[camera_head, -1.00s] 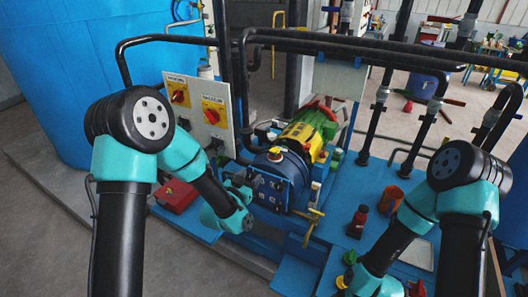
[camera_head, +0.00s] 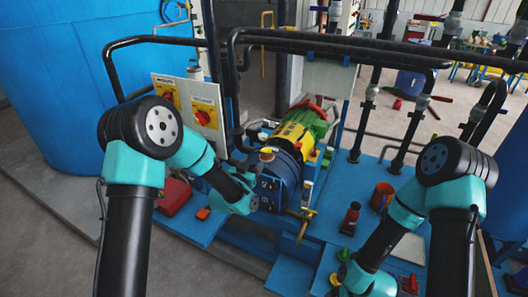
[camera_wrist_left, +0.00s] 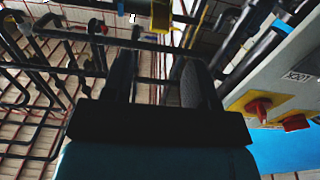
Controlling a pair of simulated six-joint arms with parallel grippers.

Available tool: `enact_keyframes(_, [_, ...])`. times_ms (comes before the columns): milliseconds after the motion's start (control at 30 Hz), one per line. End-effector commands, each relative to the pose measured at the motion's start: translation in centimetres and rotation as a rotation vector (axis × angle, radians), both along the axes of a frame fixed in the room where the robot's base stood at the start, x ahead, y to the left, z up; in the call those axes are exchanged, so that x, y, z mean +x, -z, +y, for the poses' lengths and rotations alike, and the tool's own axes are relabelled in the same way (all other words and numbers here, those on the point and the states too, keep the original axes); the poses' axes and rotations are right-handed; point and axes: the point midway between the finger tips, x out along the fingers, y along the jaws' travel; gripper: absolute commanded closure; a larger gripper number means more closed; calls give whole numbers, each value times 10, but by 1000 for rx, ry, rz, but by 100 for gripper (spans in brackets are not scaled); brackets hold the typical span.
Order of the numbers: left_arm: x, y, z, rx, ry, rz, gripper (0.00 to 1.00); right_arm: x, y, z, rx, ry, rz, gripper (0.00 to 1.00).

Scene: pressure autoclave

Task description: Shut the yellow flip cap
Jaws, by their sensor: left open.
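A small yellow cap (camera_head: 267,151) shows on top of the blue cylindrical body (camera_head: 287,178), in front of the yellow-and-green section; I take it for the flip cap. It is too small to tell whether it stands open or lies closed. My left gripper (camera_head: 251,170) is just left of the blue body, below the cap in the picture; I cannot tell whether it touches. In the left wrist view my left gripper's two dark fingers (camera_wrist_left: 158,80) are apart, with nothing held between them. The right arm runs off the bottom edge and its gripper is out of view.
A panel (camera_head: 190,100) with red-and-yellow switches stands behind my left arm. Black pipes (camera_head: 320,45) cross above the machine. A red box (camera_head: 172,196) lies left.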

Motion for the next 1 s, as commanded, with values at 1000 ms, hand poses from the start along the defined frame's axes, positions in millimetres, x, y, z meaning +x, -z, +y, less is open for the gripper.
enact_keyframes(1000, [90, 0, -37, 0, 0, 1, 47, 0, 0, 0, 0, 0, 0, 14])
